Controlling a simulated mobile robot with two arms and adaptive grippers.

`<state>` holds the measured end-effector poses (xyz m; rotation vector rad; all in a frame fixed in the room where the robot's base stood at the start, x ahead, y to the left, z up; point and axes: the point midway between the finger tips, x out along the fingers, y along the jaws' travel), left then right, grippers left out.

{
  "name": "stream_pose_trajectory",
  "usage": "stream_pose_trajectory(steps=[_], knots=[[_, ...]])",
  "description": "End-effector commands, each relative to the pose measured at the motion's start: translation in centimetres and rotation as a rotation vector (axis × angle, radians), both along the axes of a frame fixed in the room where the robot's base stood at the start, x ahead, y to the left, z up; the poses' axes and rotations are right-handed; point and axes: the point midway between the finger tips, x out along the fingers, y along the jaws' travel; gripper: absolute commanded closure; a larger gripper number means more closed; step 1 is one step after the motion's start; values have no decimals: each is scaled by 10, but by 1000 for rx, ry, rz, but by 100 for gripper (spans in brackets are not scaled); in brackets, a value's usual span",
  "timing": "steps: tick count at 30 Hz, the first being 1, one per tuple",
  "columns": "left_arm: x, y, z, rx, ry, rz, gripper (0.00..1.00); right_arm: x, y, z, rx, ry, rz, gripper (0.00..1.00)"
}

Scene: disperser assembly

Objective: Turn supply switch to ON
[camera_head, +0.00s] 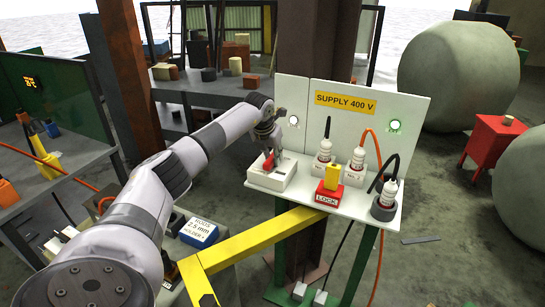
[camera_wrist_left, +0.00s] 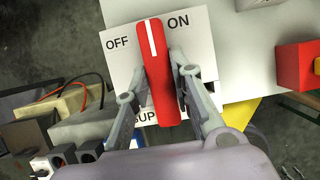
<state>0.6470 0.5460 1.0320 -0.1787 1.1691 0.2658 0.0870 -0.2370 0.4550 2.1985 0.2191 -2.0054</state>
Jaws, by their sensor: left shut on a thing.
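The supply switch is a red handle (camera_wrist_left: 160,90) with a white line, on a white box labelled OFF and ON. In the left wrist view the line points up, slightly left, between the two words. In the head view the red handle (camera_head: 268,162) stands on the white switch box (camera_head: 272,178) at the shelf's left end. My left gripper (camera_head: 270,148) is shut on the handle, one finger along each side; its fingers (camera_wrist_left: 160,68) also show in the left wrist view. My right gripper is not in view.
A white panel with a yellow "SUPPLY 400 V" sign (camera_head: 345,103) and a lit green lamp (camera_head: 395,124) stands behind. Right of the switch are white plugs (camera_head: 357,168) with cables and a red LOCK block (camera_head: 328,196). A yellow beam (camera_head: 255,240) runs below.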

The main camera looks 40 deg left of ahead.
Motion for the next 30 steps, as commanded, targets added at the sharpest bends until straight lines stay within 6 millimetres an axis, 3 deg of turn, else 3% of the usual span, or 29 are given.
stream_pose_trajectory(steps=[12,13,15,22,30], knots=[[1,1,1,3,-2,-13,100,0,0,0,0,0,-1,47],[1,1,1,3,-2,-13,78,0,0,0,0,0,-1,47],[0,1,1,3,-2,-12,73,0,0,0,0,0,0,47],[0,0,1,2,-1,-11,58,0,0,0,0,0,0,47],[0,0,1,1,-1,-10,58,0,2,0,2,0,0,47]])
